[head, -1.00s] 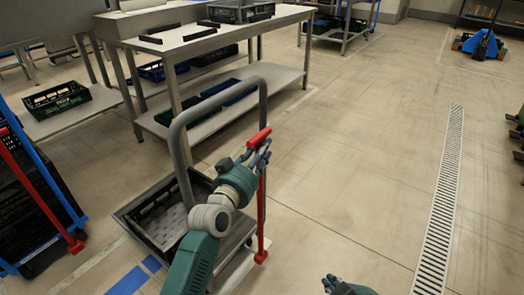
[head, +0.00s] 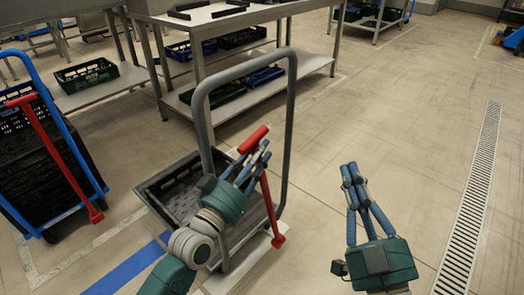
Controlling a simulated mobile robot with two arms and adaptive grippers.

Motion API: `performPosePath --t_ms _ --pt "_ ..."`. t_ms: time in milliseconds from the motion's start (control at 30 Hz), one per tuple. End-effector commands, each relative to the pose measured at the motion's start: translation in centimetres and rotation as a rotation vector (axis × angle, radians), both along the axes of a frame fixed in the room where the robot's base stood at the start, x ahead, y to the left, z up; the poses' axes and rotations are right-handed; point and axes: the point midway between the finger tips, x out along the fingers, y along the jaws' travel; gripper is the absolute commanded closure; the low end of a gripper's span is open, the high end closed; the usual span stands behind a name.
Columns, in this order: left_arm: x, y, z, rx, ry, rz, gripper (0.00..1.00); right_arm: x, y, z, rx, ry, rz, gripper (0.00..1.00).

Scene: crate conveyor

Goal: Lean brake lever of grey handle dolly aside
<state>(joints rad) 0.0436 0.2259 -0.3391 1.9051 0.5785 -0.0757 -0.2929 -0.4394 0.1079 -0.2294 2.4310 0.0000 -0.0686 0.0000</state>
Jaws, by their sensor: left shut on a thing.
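The grey handle dolly has a tall grey tubular handle (head: 291,90) and a low deck with a black crate (head: 160,190) on it. Its red brake lever (head: 271,208) has a red crossbar at the top and a red foot on the pale strip below. In the picture the lever tilts, top to the left. My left gripper (head: 256,160) is shut on the lever just below the crossbar, and its fingers partly hide the lever. My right gripper (head: 350,170) is empty, with long fingers extended, over bare floor right of the dolly.
A blue handle dolly (head: 62,110) with black crates and its own red lever (head: 55,150) stands at the left. A metal table (head: 235,12) with crates on its lower shelf stands behind. A floor drain (head: 470,210) runs along the right. The floor between is clear.

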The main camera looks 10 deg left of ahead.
Motion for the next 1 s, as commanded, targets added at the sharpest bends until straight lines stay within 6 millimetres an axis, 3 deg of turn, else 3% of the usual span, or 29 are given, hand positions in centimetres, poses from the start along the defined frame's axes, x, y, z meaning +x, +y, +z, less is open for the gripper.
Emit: performPosePath --t_ms 300,333,400,433,767,1000 --pt "-0.1 0.7 -0.7 0.002 0.009 0.009 1.0 -0.1 0.0 0.3 0.004 -0.014 0.001 1.0" --pt "-0.1 0.7 -0.7 0.002 0.009 0.009 0.7 -0.1 0.0 0.3 0.004 -0.013 0.001 1.0" --pt "0.0 0.7 -0.8 0.002 0.01 0.01 0.56 -0.1 0.0 0.3 0.004 -0.013 0.0 1.0" --pt "-0.1 0.7 -0.7 0.002 0.01 0.01 0.54 -0.1 0.0 0.3 0.004 -0.013 0.0 1.0" --pt "-0.3 0.6 -0.5 0.0 0.005 0.006 0.54 -0.1 0.0 0.2 0.003 -0.011 0.001 1.0" --pt "-3.6 2.2 -1.5 0.004 0.008 0.009 0.54 -0.1 0.0 0.2 0.004 -0.011 0.001 1.0"
